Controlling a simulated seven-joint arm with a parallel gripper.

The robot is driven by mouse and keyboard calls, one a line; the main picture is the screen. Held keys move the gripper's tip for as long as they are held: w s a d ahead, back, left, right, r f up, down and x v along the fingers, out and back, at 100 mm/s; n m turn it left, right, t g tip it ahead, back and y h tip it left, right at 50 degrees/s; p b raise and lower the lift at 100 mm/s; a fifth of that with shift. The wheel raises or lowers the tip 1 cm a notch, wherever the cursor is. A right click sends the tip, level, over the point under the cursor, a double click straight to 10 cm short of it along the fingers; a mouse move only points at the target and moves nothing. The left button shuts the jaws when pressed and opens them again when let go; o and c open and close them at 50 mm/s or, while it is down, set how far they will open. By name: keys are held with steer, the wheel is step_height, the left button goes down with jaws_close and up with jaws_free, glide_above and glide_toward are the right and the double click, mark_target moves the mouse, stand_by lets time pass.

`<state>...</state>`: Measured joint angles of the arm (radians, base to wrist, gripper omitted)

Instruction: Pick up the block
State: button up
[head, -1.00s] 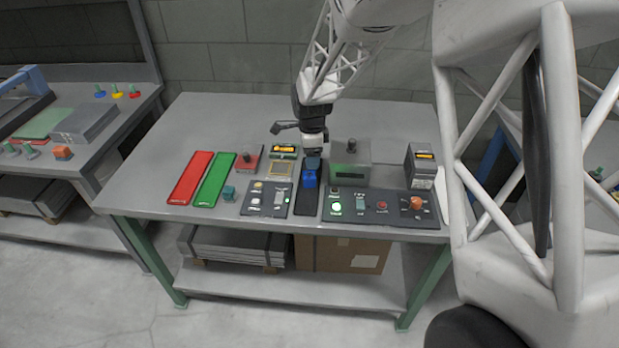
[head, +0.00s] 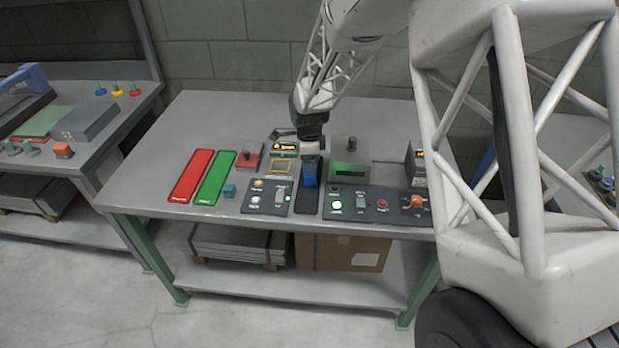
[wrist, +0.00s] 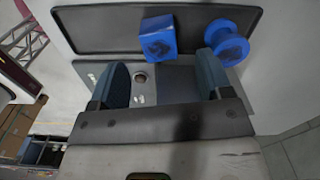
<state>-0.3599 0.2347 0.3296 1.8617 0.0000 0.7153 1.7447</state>
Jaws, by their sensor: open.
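A blue block (wrist: 158,42) lies on a dark tray (wrist: 90,28) in the wrist view, beyond my fingertips. A blue spool-shaped piece (wrist: 228,42) is just to its right, on or at the tray's edge. My gripper (wrist: 163,78) is open, with its two dark blue fingers apart and nothing between them. In the head view my gripper (head: 311,156) is over the black strip at the middle of the table. A blue shape (head: 310,174) shows directly below it; I cannot clearly separate block from fingers there.
Button panels (head: 267,197) flank the strip. The table's back (head: 230,115) is clear.

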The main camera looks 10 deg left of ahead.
mark_target(310, 177)
steer(key=shift+d+f, duration=0.1)
steer(key=shift+f, duration=2.5)
steer(key=c, duration=1.3)
